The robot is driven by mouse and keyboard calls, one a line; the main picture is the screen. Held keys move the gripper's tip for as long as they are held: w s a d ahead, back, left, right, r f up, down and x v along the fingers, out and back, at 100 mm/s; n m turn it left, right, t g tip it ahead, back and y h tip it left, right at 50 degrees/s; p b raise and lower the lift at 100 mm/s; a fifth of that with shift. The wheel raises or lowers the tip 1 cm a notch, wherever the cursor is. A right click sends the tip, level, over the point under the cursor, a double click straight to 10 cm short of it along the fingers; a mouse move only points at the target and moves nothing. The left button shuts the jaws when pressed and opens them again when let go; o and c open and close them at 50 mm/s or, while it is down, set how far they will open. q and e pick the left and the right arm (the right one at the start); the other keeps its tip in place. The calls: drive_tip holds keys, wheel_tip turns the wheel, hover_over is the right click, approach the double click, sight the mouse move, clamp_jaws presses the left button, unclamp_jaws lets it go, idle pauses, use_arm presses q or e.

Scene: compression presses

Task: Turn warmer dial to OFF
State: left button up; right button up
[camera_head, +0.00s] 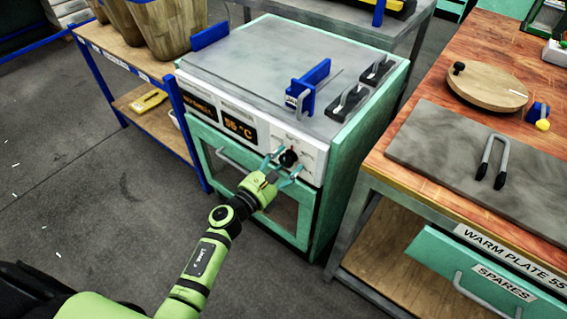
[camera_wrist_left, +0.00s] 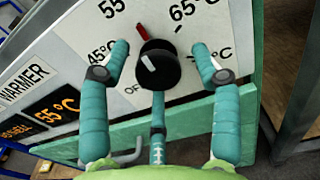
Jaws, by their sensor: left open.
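The warmer dial (camera_head: 288,158) is a round black knob on the white front panel (camera_head: 310,150) of the green warmer cabinet. In the left wrist view the dial (camera_wrist_left: 160,68) has a white mark on its face, up and left of its middle. Labels 45°C, 55 and 65°C ring it; an OFF label (camera_wrist_left: 132,90) at lower left is partly hidden. My left gripper (camera_wrist_left: 160,47) is open, with one finger on each side of the dial and gaps visible between. In the head view, my left gripper (camera_head: 283,165) reaches the dial from below. My right gripper is not in view.
The display (camera_head: 238,128) reads 55°C. A blue clamp-like piece (camera_head: 308,86) and black handles (camera_head: 348,102) sit on the cabinet top. A door handle (camera_head: 238,160) is below the panel. A wooden bench (camera_head: 450,80) stands right, a shelf with baskets (camera_head: 165,28) left.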

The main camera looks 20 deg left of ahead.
use_arm(q)
drive_tip(key=c, duration=1.2)
